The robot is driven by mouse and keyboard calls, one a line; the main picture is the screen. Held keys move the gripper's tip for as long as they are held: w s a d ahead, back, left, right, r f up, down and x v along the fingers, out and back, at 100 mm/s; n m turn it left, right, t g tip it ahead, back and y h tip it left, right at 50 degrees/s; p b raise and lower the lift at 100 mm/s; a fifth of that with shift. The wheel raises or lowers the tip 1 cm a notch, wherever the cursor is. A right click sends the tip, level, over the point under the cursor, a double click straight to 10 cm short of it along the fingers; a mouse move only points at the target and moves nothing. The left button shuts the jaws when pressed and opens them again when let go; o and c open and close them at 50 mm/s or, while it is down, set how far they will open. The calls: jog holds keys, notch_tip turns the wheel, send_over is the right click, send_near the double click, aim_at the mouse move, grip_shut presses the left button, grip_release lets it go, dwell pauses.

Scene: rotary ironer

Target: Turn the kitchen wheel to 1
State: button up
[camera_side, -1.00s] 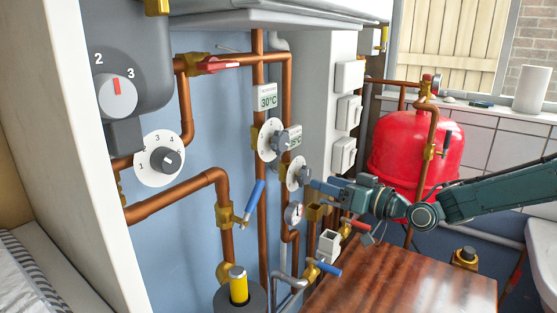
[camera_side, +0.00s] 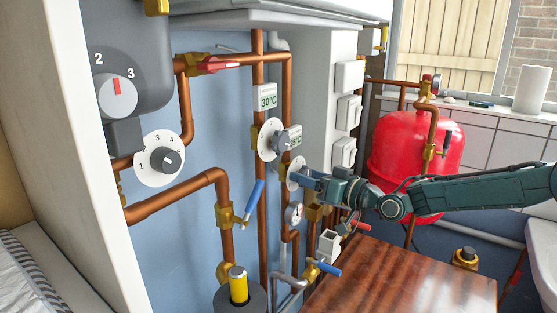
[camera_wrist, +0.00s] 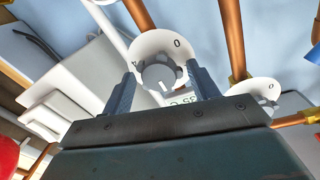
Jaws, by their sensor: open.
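A white numbered dial with a grey knob (camera_wrist: 158,76) stands before my gripper in the wrist view. A 0 shows at its upper right and a 4 at its left, and the knob's white line points down. I see no name on it, so I cannot tell whether it is the kitchen wheel. In the side view this seems to be the lower wall dial (camera_side: 293,172). My gripper (camera_side: 306,178) is right at it, hiding its knob. In the wrist view my gripper (camera_wrist: 162,82) is open, one finger on each side of the knob. Contact is unclear.
Another dial (camera_side: 268,139) sits just above left, near green displays, one reading 30°C (camera_side: 267,101). A larger dial (camera_side: 158,159) is farther left. Copper pipes (camera_side: 262,215) run close by. A wooden surface (camera_side: 400,285) lies below, and a red tank (camera_side: 395,145) stands behind my arm.

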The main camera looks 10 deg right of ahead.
jog(key=shift+c, duration=0.4)
jog(key=c, duration=0.9)
jog(key=shift+n, duration=0.3)
jog(key=n+y, duration=0.1)
jog(key=n, duration=1)
jog(key=shift+f+n, duration=0.1)
jog(key=shift+n, duration=0.3)
jog(key=o, duration=1)
